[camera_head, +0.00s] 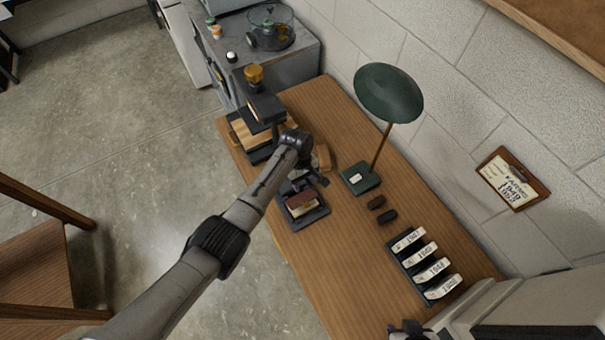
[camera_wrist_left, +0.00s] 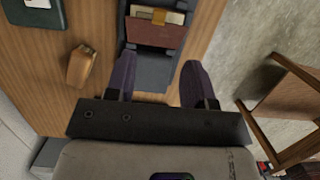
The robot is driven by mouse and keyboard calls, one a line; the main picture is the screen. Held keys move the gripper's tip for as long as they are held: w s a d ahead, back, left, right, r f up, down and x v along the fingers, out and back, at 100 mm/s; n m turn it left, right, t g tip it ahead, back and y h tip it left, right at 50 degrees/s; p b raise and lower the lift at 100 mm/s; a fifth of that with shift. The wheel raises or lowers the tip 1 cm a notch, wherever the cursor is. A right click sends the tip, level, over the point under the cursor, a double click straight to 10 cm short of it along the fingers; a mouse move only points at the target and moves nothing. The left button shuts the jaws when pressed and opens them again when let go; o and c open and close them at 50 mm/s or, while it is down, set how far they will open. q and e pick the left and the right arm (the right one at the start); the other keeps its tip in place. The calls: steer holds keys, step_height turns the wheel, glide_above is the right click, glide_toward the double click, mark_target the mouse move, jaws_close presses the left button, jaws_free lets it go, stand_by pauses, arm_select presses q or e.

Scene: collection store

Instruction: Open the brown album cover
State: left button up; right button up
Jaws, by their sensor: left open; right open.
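The brown album (camera_head: 302,202) lies on a dark stand (camera_head: 307,220) near the table's front edge. In the left wrist view, its brown cover (camera_wrist_left: 155,35) shows beside a cream part with an orange-yellow piece; the cover looks closed, though this is small. My left gripper (camera_head: 304,182) is above the table, just behind the album in the head view, and partly hides that area. In the left wrist view its two dark fingers (camera_wrist_left: 160,80) are apart with nothing between them, short of the album. My right gripper (camera_head: 408,330) shows only partly at the bottom edge; its fingers are unclear.
A green lamp (camera_head: 388,93) stands at the table's back. Two small dark blocks (camera_head: 381,209) and a rack of year-labelled boxes (camera_head: 425,265) are to the right. A wooden block (camera_wrist_left: 81,66) lies near the left gripper. A press-like device (camera_head: 264,107) is at the far end.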

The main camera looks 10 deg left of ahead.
arm_select(q)
steer(key=shift+v, duration=1.05)
